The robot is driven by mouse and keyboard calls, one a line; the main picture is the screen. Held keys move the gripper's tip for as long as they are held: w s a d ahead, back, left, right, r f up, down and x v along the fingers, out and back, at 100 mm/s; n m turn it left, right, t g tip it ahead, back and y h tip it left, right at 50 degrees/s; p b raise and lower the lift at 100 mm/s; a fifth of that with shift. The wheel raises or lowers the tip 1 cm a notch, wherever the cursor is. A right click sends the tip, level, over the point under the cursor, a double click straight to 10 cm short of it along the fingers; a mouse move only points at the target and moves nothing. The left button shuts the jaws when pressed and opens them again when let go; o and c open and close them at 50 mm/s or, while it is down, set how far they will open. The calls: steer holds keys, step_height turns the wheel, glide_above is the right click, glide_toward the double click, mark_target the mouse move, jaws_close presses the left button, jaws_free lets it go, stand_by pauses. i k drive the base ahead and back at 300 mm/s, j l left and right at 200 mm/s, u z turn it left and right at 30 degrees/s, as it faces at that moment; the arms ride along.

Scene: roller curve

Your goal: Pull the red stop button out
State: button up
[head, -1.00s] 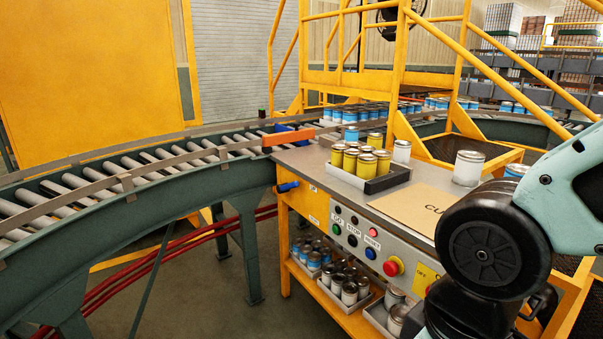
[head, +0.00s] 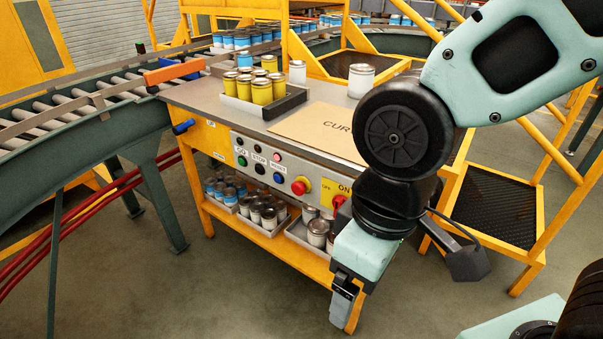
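The red stop button (head: 299,187) is a round red mushroom knob on a yellow collar, on the front panel (head: 263,164) of the workbench in the head view. It is fully in sight; I cannot tell whether it is pushed in or out. My gripper (head: 342,318) hangs below and to the right of the button, in front of the bench's lower shelf, apart from the button. Its fingers are seen edge-on and partly overlap, so their opening does not show.
Smaller buttons, including a green one (head: 242,161) and a blue one (head: 279,178), sit left of the red button. A red switch (head: 340,203) on a yellow plate is to its right, close to my arm. Cans stand on the benchtop and lower shelf (head: 265,245). Floor in front is clear.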

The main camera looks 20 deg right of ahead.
mark_target(299, 188)
steer(key=i+u, duration=0.15)
steer(key=u, duration=0.25)
steer(key=i+l+u, duration=0.1)
steer(key=u, duration=0.3)
steer(key=i+l+u, duration=0.1)
steer(key=u, duration=0.25)
